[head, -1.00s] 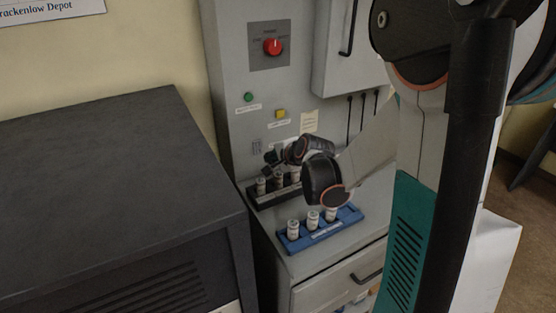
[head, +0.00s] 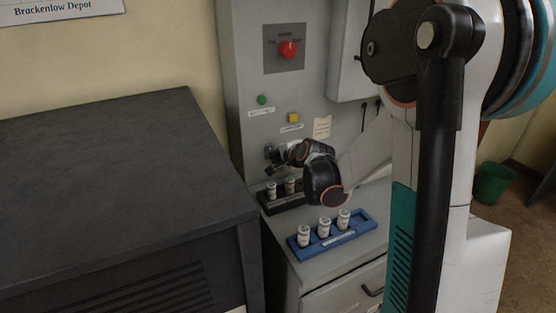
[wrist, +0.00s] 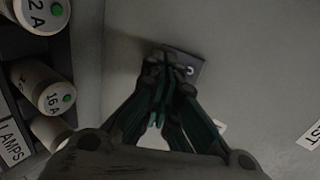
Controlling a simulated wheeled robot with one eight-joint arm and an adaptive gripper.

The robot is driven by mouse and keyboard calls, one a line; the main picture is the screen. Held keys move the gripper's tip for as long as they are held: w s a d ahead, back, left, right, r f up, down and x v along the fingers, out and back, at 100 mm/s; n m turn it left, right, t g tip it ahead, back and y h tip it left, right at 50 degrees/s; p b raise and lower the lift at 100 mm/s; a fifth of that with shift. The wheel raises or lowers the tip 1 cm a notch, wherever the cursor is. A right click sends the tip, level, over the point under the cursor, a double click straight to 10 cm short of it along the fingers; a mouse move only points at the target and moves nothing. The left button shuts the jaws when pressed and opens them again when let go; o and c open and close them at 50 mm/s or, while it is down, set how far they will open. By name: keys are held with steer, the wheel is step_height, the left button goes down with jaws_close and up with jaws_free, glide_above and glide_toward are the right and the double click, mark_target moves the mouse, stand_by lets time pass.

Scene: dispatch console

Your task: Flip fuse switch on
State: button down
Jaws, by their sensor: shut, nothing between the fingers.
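A small dark switch plate (head: 268,152) is on the grey panel, above the black fuse rack, mostly covered by my gripper in the head view. In the wrist view the plate (wrist: 190,67), with a light round mark, lies just beyond my fingertips. The switch lever is hidden, so I cannot tell its position. My gripper (head: 274,158) is shut and empty, its tips right at the plate. In the wrist view the closed fingers (wrist: 160,75) overlap the plate's left part; I cannot tell whether they touch it.
The black rack (head: 267,207) with pale fuses stands below my gripper. A blue rack (head: 357,230) with more fuses is in front. The panel holds a red knob (head: 288,49), a green button (head: 262,100) and a yellow button (head: 293,118). A dark cabinet (head: 110,170) stands left.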

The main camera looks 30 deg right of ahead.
steer(key=shift+w+f+t+b, duration=0.15)
steer(key=shift+f+t+b, duration=0.15)
steer(key=shift+t+b, duration=0.15)
steer(key=shift+r, duration=0.15)
